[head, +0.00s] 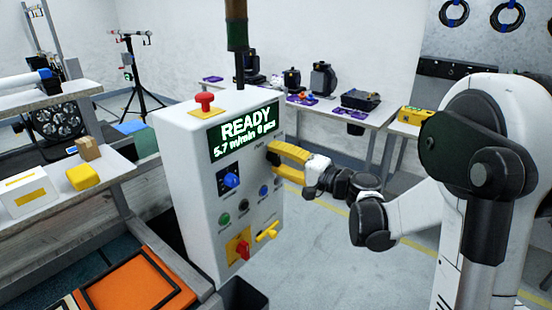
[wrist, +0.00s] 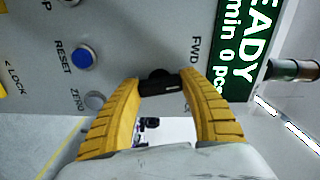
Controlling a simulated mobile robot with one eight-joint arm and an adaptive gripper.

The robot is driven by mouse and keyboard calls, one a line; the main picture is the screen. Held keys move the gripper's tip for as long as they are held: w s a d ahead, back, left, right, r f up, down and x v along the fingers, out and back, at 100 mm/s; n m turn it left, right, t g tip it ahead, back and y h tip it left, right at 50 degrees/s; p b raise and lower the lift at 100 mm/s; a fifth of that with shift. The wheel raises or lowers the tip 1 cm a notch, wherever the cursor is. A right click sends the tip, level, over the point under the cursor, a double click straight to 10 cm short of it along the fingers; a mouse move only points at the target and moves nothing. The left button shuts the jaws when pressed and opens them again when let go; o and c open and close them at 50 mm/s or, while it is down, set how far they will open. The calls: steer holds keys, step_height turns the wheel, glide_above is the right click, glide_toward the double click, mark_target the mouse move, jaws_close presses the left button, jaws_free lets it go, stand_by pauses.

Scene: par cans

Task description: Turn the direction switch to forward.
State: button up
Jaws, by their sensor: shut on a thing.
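The direction switch (wrist: 155,77) is a black knob with a short pale mark, seen in the wrist view on the grey panel face. The letters FWD are printed beside it. My gripper (wrist: 163,86) has its two yellow ribbed fingers closed on either side of the knob, holding it between the tips. In the head view my gripper (head: 273,154) reaches the right edge of the white control box (head: 188,170), just right of the display. The other position label is not readable.
The display (head: 245,130) reads READY. A red mushroom button (head: 205,101) tops the box. The floor right of the box is open.

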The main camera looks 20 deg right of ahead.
steer(key=n, duration=0.5)
steer(key=shift+n, duration=0.3)
stand_by(0.4)
steer(key=o, duration=1.2)
steer(key=shift+s+d, duration=0.1)
steer(key=v, duration=1.1)
steer(key=shift+s+d, duration=0.15)
steer(key=shift+s, duration=0.15)
